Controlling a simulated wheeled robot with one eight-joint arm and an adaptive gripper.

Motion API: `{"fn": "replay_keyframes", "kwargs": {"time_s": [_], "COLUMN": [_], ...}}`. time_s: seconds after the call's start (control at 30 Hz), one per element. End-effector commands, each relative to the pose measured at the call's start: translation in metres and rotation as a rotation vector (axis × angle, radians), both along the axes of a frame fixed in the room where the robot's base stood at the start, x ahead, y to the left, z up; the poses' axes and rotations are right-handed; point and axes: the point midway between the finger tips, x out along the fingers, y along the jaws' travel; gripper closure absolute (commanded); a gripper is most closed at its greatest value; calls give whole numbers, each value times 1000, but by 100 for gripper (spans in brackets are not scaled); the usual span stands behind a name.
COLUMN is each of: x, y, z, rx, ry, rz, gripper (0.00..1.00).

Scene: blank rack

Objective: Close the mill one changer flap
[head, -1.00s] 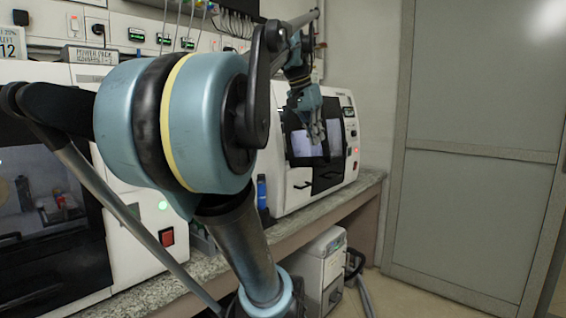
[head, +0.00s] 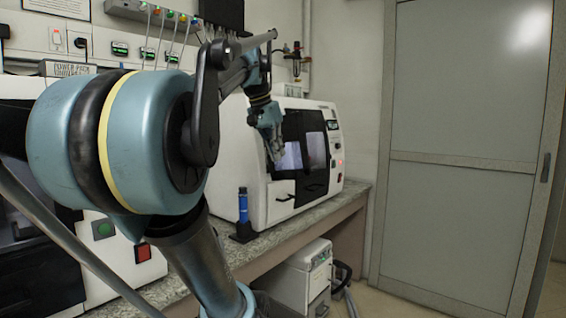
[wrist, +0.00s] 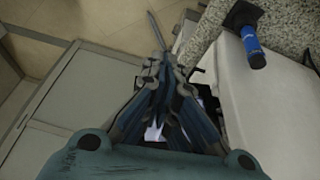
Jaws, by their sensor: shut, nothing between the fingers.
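The white mill (head: 245,150) with a dark front window (head: 312,150) stands on the bench beyond my arm. Low on its front, left of centre, is a small panel with a dark handle (head: 285,198); I cannot tell for sure whether this is the changer flap, or how far it stands open. My gripper (head: 277,163) is shut and empty, pointing down in front of the left part of the window, above that panel. In the wrist view the shut fingers (wrist: 163,58) show, with part of the mill's white housing (wrist: 262,115) to the right. The fingers hide part of the front.
A blue bottle-like item on a black stand (head: 242,210) is on the granite bench (head: 343,203), left of the mill. Another white machine (head: 112,262) is at the left. A white box unit (head: 300,277) stands below the bench. A grey sliding door (head: 460,110) is at the right.

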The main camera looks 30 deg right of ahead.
Motion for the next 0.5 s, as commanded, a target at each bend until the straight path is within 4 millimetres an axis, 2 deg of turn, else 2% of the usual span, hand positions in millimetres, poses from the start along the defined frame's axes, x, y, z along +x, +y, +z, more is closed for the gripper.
{"fn": "replay_keyframes", "kwargs": {"time_s": [0.5], "x": [8], "y": [-34], "z": [-79], "rx": [-1], "ry": [1], "rz": [-3], "gripper": [100]}}
